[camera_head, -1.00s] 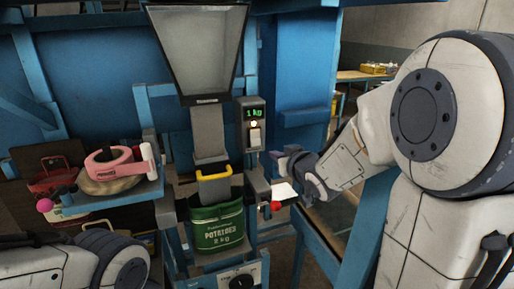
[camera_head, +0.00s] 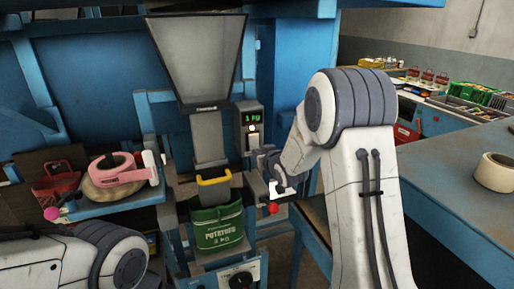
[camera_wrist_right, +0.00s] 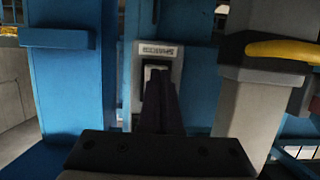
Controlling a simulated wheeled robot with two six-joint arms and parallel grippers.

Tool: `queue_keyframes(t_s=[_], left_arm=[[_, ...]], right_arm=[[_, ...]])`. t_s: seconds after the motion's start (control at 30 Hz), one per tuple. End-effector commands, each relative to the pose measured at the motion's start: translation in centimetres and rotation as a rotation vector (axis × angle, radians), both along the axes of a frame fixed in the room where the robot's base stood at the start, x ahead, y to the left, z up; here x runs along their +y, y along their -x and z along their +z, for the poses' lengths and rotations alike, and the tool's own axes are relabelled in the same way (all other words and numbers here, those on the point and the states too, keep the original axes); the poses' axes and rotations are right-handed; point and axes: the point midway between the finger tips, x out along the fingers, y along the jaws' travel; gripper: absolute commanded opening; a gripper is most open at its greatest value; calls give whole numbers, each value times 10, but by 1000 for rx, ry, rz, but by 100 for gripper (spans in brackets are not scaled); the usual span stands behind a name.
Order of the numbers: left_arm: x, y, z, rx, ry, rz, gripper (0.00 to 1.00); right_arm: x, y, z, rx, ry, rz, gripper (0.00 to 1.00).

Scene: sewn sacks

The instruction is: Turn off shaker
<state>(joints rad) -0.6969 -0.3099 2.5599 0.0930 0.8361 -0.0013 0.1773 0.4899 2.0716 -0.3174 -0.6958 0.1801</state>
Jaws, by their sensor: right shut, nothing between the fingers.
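The grey control box (camera_head: 249,116) on the machine shows a green "1 kg" display, with a small lit lamp and a pale switch (camera_head: 253,139) below it. My right gripper (camera_head: 268,156) is just below and right of this box, partly hidden by its own wrist. In the right wrist view its fingers (camera_wrist_right: 158,106) are shut and empty. They overlap a grey labelled plate (camera_wrist_right: 157,50) with a pale switch piece; the label is unreadable, and contact cannot be told. My left arm shows at lower left; its gripper is out of view.
A green potato sack (camera_head: 218,228) hangs under the hopper chute (camera_head: 208,138) at a yellow-handled clamp (camera_head: 214,178). A red knob (camera_head: 272,209) sits below my right gripper. A table (camera_head: 450,190) stands right.

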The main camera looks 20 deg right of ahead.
Motion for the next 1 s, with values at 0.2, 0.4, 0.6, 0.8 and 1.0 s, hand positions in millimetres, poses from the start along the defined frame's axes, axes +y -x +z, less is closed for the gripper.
queue_keyframes(t_s=[0.2,0.4,0.6,0.8,1.0], left_arm=[[0,0,8,0,0,-1,0],[0,0,8,0,0,-2,0],[0,0,5,0,0,-1,0],[0,0,-26,0,0,1,0],[0,0,-24,0,0,2,0]], right_arm=[[0,-12,-4,1,-1,0,0],[0,-13,-5,0,-1,-1,0],[0,-13,-6,-3,-1,-1,0],[0,-18,-16,-54,-3,-1,0],[0,-19,-8,-71,-3,-1,0]])
